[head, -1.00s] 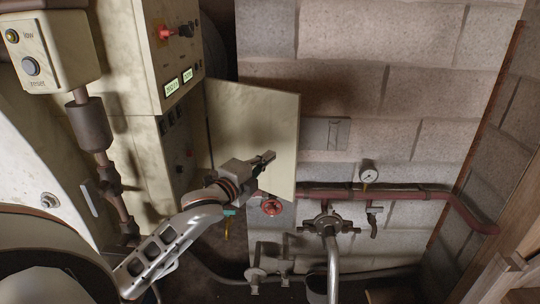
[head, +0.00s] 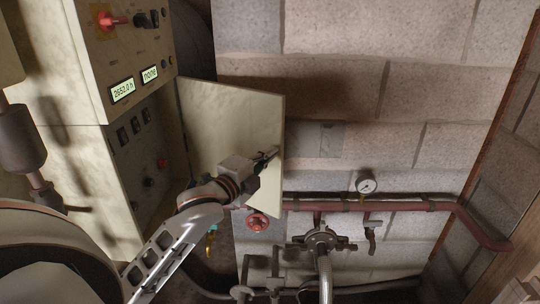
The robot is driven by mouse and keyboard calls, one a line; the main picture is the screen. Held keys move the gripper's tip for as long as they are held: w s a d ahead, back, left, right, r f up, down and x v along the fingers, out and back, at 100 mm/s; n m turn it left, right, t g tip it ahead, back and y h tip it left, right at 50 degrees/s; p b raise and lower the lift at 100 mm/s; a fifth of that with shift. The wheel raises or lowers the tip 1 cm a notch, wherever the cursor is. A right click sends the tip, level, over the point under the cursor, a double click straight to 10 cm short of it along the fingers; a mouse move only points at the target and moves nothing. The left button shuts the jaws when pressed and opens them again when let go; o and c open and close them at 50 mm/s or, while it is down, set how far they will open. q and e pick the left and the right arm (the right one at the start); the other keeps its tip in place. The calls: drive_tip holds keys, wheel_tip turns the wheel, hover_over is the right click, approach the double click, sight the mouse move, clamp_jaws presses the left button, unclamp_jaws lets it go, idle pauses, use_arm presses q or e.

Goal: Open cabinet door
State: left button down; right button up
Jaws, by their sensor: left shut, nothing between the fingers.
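The cream cabinet (head: 108,55) stands at the left of the head view. Its lower door (head: 228,120) is swung wide open to the right, hinged on the cabinet's right edge. Behind the opening I see a grey panel (head: 135,160) with switches and knobs. My left gripper (head: 268,158) is shut and empty, in front of the door's lower right part near its free edge. I cannot tell whether it touches the door. My right gripper is not in view.
A red pipe (head: 420,205) with a pressure gauge (head: 366,185) runs along the block wall right of the door. A red valve wheel (head: 257,222) sits just below the door. A grey valve (head: 321,239) and lower pipes stand at the bottom.

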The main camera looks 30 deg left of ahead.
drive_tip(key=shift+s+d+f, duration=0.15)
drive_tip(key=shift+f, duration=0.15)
